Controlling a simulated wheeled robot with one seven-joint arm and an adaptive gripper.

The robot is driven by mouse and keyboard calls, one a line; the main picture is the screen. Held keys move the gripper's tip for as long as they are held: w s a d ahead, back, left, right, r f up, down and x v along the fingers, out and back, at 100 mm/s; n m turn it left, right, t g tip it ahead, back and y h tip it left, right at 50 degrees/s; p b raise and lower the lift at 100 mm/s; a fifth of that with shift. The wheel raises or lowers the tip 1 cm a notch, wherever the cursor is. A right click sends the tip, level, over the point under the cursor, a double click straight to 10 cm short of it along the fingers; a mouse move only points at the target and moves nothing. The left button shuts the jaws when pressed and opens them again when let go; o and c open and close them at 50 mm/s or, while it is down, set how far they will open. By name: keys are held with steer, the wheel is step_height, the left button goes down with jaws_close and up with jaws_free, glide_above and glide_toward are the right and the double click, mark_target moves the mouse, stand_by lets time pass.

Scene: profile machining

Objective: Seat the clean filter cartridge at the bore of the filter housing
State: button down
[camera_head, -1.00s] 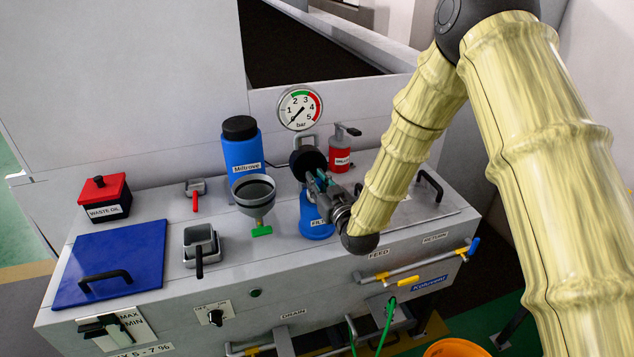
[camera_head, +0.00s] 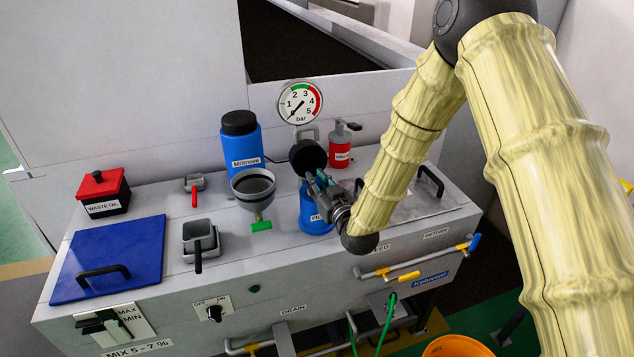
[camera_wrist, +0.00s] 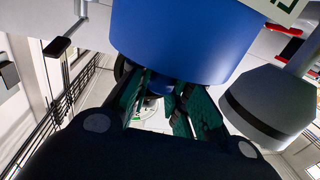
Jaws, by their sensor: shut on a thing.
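The filter housing (camera_head: 312,213) is a blue cylinder with a partly covered white label, standing on the grey machine top. It fills the upper middle of the wrist view (camera_wrist: 185,40). A round black disc (camera_head: 308,156) shows above the housing, just behind my fingers; I cannot tell what it belongs to. My gripper (camera_head: 318,184) is at the housing's upper end, and its teal fingers (camera_wrist: 170,103) are close together past the housing's edge. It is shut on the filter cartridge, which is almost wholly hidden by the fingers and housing. The bore is not visible.
A grey funnel (camera_head: 253,187) stands close left of the housing, with a blue Miltrove bottle (camera_head: 240,140) behind it. A red pump can (camera_head: 340,147) stands behind right, and a pressure gauge (camera_head: 300,103) behind. A blue lid (camera_head: 115,255) lies at left.

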steer(key=c, duration=1.2)
jaws_free()
steer(key=shift+c, duration=0.2)
steer(key=v, duration=1.2)
steer(key=shift+f, duration=0.1)
